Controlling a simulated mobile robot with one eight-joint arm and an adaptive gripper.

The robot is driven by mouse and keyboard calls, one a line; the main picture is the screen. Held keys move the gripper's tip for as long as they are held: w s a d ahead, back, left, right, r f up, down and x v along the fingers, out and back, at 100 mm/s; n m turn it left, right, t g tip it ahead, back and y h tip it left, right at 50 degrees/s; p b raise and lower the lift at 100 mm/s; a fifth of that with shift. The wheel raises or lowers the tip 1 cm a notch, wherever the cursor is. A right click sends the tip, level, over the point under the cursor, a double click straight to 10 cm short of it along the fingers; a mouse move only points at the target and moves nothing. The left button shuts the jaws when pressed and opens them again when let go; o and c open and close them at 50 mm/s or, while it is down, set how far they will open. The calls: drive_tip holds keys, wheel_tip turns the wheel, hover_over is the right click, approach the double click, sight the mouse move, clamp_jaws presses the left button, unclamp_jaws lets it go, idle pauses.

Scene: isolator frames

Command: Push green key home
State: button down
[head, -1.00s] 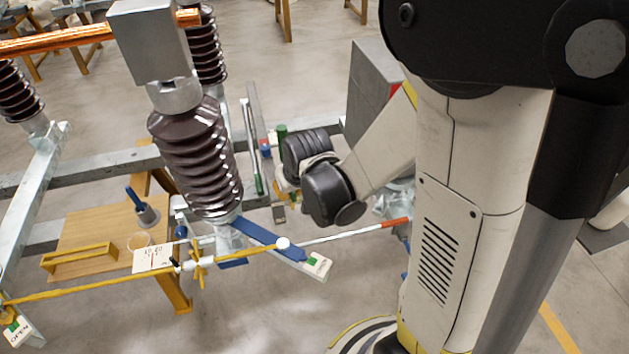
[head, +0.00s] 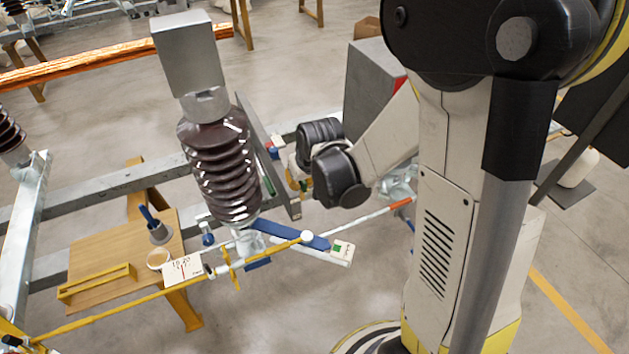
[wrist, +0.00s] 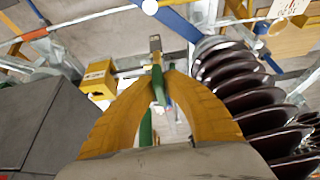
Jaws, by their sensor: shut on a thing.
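In the wrist view the two yellow fingers of my gripper (wrist: 160,80) close together around a narrow, dark greenish piece, which I take to be the green key (wrist: 158,87). Its outline is partly hidden by the fingertips. A grey steel end piece (wrist: 155,43) shows just beyond the tips. A green bar (wrist: 146,128) shows between the fingers, nearer the palm. I cannot tell how far the key sits in its lock.
The ribbed brown insulator (head: 218,165) stands close to my gripper, on the right in the wrist view (wrist: 245,100). A grey cabinet (head: 372,85) stands behind my arm, on the left in the wrist view (wrist: 40,120). A yellow block (wrist: 98,78) is near the fingers. A blue lever (head: 285,233) lies below the insulator.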

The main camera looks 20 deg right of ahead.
drive_tip(key=w+d+r+p, duration=0.25)
drive_tip(key=w+d, duration=0.25)
drive_tip(key=d, duration=0.4)
drive_tip(key=w+d+r+p, duration=0.25)
drive_tip(key=w+d, duration=0.25)
drive_tip(key=d, duration=0.3)
wheel_tip(320, 180, down, 5)
drive_tip(key=b, duration=0.3)
drive_tip(key=shift+w+d+f, duration=0.1)
drive_tip(key=shift+w, duration=0.05)
drive_tip(key=shift+b, duration=0.3)
drive_tip(key=shift+f+b, duration=2.6)
drive_tip(key=shift+f, duration=0.35)
drive_tip(key=c, duration=1.4)
unclamp_jaws()
drive_tip(key=shift+c, duration=0.2)
